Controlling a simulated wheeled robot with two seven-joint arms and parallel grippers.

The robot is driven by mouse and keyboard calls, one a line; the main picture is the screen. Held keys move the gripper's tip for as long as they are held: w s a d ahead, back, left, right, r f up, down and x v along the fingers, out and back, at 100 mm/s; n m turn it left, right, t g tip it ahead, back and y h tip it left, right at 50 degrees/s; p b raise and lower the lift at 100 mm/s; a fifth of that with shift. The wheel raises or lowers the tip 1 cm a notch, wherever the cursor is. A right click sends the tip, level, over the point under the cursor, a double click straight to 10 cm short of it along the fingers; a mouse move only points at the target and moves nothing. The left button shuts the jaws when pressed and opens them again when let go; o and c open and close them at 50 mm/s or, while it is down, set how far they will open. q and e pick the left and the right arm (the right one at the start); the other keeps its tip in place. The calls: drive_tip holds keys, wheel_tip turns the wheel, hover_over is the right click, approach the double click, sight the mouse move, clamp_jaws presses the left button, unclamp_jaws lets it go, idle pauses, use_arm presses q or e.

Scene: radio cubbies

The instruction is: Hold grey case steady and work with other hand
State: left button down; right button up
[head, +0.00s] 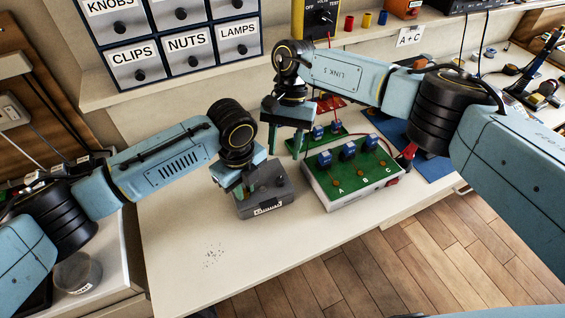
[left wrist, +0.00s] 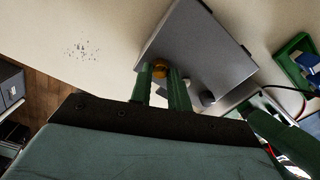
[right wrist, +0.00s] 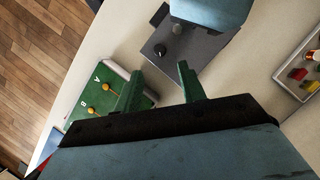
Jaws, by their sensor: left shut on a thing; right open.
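The grey case (head: 278,199) lies on the pale workbench, with a white label on its front edge. My left gripper (head: 249,188) is on its left part. In the left wrist view its fingers (left wrist: 160,80) are shut on a small orange-yellow part at the grey case (left wrist: 205,45); the exact contact is partly hidden. My right gripper (head: 284,149) is open and empty, behind and above the case. In the right wrist view its fingers (right wrist: 159,77) are apart, and the case (right wrist: 205,48) shows a dark knob (right wrist: 160,50).
A white box with a green top marked A, B, C (head: 350,193) stands right of the case. A smaller green board (head: 328,130) lies behind it. Labelled drawers (head: 187,43) and a shelf (head: 240,68) border the back. The bench front-left (head: 200,225) is mostly clear.

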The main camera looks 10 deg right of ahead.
drive_tip(key=v, duration=0.5)
drive_tip(key=shift+w+r, duration=0.1)
drive_tip(key=shift+r, duration=0.05)
